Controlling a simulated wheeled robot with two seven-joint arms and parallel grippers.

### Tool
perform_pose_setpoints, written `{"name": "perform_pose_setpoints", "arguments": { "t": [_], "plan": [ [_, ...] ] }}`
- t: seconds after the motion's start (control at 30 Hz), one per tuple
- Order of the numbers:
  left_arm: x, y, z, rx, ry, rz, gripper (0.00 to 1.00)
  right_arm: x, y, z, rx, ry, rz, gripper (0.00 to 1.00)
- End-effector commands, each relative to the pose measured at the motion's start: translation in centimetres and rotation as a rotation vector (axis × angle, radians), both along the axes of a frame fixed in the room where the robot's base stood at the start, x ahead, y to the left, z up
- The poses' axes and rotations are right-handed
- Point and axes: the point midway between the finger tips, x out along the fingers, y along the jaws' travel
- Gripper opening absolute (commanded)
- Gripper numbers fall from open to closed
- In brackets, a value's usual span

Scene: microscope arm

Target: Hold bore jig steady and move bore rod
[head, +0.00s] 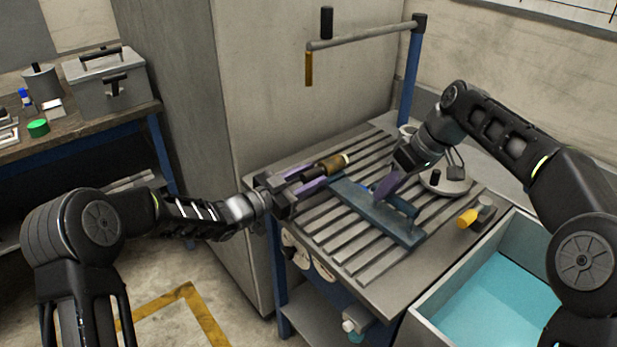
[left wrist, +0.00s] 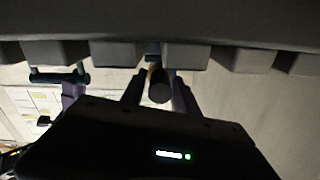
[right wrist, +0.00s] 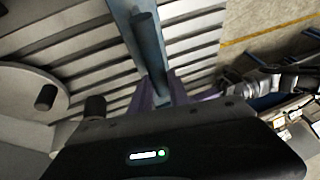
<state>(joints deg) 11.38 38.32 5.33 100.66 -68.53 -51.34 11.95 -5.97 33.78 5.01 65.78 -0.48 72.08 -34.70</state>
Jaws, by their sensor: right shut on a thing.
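The blue bore jig (head: 352,197) lies on the slotted bench top, a long bar with a raised part at its right end. My right gripper (head: 385,187) is shut on the jig from above; the right wrist view shows its purple fingers (right wrist: 160,95) against the blue bar (right wrist: 140,35). The bore rod (head: 334,164), brown with a pale far end and a dark near end, lies beyond my left gripper (head: 308,180). My left gripper is open, its purple fingers on either side of the rod's dark end (left wrist: 160,88). Whether they touch it cannot be seen.
A round grey base (head: 447,182) stands behind the jig. A yellow-handled item (head: 468,218) lies at the bench's right. A blue-lined bin (head: 490,300) stands in front right. A post with a crossbar (head: 365,36) rises at the back. A side bench (head: 90,128) holds a toolbox.

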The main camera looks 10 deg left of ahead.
Motion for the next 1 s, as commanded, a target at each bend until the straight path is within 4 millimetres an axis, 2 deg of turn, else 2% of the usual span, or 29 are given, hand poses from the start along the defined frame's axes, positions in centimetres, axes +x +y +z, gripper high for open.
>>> {"name": "perform_pose_setpoints", "arguments": {
  "t": [0.13, 0.4, 0.57, 0.77, 1.0],
  "plan": [
    [0.0, 0.0, 0.0, 0.0, 0.0, 0.0, 0.49, 0.0, 0.0, 0.1, 0.001, -0.003, -0.001, 0.0],
    [-0.1, 0.1, 0.0, 0.0, 0.0, 0.0, 0.49, 0.1, -0.1, 0.1, 0.001, -0.003, -0.002, 0.0],
    [-0.7, 0.8, 0.1, 0.001, -0.001, 0.001, 0.49, 0.1, -0.1, 0.1, 0.0, -0.003, -0.004, 0.0],
    [-3.0, 3.2, 0.0, 0.002, 0.0, 0.003, 0.49, 0.1, -0.1, 0.1, 0.0, -0.004, -0.004, 0.0],
    [-6.6, 6.6, 0.0, 0.0, 0.0, 0.003, 0.49, 0.1, -0.1, 0.1, 0.0, -0.004, -0.004, 0.0]
  ]
}}
